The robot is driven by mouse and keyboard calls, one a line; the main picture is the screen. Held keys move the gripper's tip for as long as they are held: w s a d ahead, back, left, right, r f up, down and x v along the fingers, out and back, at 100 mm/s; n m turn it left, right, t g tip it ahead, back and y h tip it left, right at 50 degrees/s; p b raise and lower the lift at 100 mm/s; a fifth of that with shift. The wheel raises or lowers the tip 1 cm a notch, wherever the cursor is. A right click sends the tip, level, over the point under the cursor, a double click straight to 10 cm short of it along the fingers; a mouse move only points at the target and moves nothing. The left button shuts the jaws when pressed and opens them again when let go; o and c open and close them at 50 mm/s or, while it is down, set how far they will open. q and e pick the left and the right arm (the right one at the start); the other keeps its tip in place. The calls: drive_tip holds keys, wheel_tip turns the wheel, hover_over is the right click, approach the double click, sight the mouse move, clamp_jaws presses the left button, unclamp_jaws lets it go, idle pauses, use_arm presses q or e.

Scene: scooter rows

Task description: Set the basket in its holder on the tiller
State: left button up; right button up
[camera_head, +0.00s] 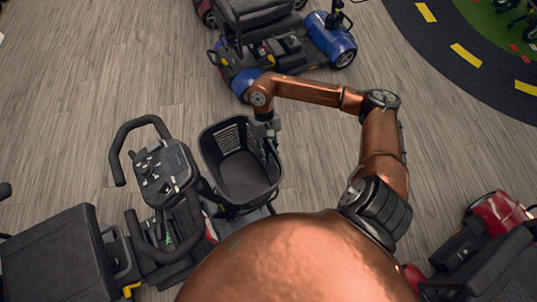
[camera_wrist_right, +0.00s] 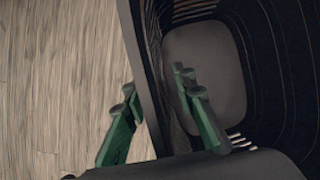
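The basket (camera_head: 243,172) is dark, with slotted sides and an open top. In the head view it is just right of the scooter's tiller (camera_head: 163,172), tilted slightly. My right gripper (camera_head: 270,138) reaches down to its upper right rim. Basket interior fills the right of that view. The holder on the tiller is hidden or cannot be made out. My left gripper is not in view.
The scooter has a black seat (camera_head: 60,255) at lower left. A blue scooter (camera_head: 330,40) stands at the top, and a red one (camera_head: 495,215) at lower right. Open wood floor (camera_head: 80,80) lies at upper left; a dark track (camera_head: 450,50) curves at upper right.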

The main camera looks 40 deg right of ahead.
drive_tip(key=v, duration=1.1)
drive_tip(key=shift+r, duration=0.35)
drive_tip(key=shift+w+d, duration=0.1)
drive_tip(key=shift+w, duration=0.05)
